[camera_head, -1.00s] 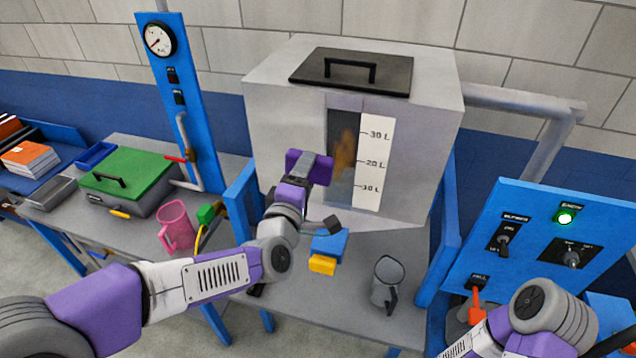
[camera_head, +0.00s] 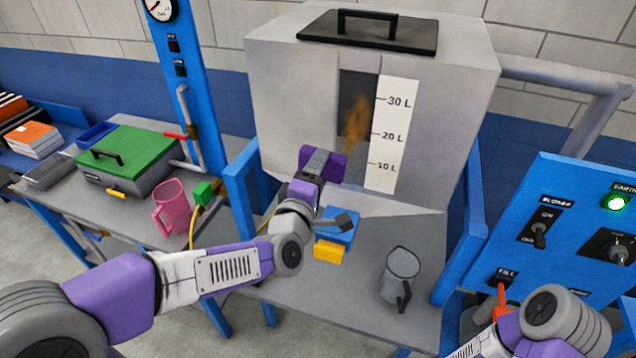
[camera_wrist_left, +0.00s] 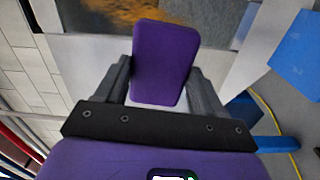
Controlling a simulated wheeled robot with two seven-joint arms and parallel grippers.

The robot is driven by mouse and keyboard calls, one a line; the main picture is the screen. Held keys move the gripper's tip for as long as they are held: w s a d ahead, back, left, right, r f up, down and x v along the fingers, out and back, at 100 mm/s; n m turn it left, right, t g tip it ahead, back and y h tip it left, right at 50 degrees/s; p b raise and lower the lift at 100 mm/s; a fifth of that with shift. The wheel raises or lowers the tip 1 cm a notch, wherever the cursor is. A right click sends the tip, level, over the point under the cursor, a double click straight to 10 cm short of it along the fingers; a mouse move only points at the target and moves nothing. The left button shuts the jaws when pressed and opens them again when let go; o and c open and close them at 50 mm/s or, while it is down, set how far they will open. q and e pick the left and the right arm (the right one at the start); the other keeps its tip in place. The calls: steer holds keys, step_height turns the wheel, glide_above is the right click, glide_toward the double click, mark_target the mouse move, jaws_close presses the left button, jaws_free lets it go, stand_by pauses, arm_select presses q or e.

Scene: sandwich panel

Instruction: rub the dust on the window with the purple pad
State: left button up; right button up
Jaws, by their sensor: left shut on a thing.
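My left gripper (camera_head: 312,172) is shut on the purple pad (camera_head: 335,165), which also shows between the fingers in the left wrist view (camera_wrist_left: 165,60). The pad is at the lower left of the window (camera_head: 354,84), a dark upright strip in the front of the grey tank. I cannot tell whether it touches. Orange-brown dust (camera_head: 357,118) lies on the window's middle, above the pad. The dust (camera_wrist_left: 135,10) is at the top of the wrist view. The window's lower end is partly hidden. My right arm shows at lower right, its gripper out of view.
A white litre scale (camera_head: 394,135) borders the window on the right. A blue and yellow block (camera_head: 335,235) and a grey jug (camera_head: 402,268) stand on the bench below. A pink jug (camera_head: 172,208) and green-lidded box (camera_head: 135,150) are left. A blue control panel (camera_head: 560,240) stands right.

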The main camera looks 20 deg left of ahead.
arm_select(q)
steer(key=w+p, duration=0.2)
steer(key=w, duration=0.4)
stand_by(0.3)
steer(key=shift+w+d, duration=0.15)
steer(key=shift+w, duration=0.9)
stand_by(0.5)
steer(key=shift+d, duration=0.1)
